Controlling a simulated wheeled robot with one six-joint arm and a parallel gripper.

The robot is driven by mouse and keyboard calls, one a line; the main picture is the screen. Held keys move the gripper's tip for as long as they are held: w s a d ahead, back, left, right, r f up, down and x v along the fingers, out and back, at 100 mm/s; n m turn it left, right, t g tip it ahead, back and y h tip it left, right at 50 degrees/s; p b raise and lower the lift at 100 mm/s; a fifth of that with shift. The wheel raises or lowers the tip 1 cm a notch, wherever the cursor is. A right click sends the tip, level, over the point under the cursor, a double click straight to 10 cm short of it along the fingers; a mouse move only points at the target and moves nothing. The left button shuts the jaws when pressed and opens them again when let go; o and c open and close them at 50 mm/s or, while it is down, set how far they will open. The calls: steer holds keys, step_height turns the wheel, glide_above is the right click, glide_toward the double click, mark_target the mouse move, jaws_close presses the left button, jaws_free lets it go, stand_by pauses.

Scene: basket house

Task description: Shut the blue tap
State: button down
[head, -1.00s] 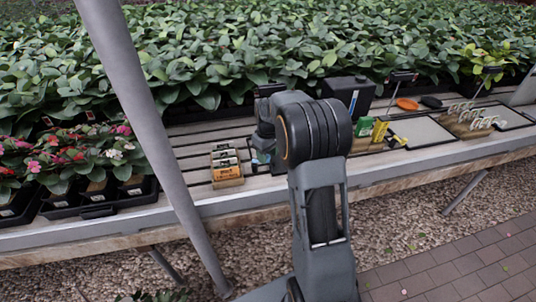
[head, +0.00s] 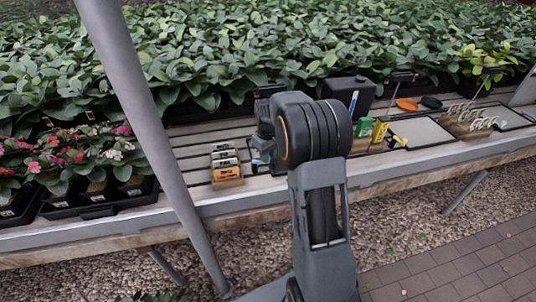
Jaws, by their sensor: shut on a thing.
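My gripper (head: 261,154) is low over the slatted bench, just right of the labelled box, and mostly hidden behind my own arm. Its fingertips show only as a small grey-blue patch. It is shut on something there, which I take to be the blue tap. The tap's body and handle cannot be made out apart from the gripper, so how far the handle is turned cannot be told.
A wooden box with several labelled cards (head: 226,168) stands close to the left of my gripper. Potted flowers (head: 85,160) and a slanted post (head: 150,130) are left.

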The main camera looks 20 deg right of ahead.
steer(key=m, duration=0.1)
steer(key=s+a+m, duration=0.1)
steer(key=m, duration=0.1)
steer(key=shift+s+p, duration=0.1)
steer(key=shift+p, duration=0.3)
steer(key=m, duration=0.2)
steer(key=s+a+m, duration=0.1)
steer(key=m, duration=0.1)
steer(key=shift+a+p, duration=0.1)
steer(key=shift+p, duration=0.25)
steer(key=m, duration=0.1)
steer(key=a+m, duration=0.1)
steer(key=m, duration=0.1)
steer(key=shift+s+a+m+p, duration=0.15)
steer(key=shift+a+m+p, duration=0.05)
steer(key=shift+m+p, duration=0.15)
steer(key=shift+a+m+p, duration=0.15)
steer(key=shift+a+m, duration=0.25)
steer(key=shift+m, duration=0.6)
steer(key=shift+a+m+p, duration=0.15)
steer(key=shift+a+m, duration=0.25)
steer(key=shift+m, duration=0.55)
steer(key=c, duration=1)
jaws_free()
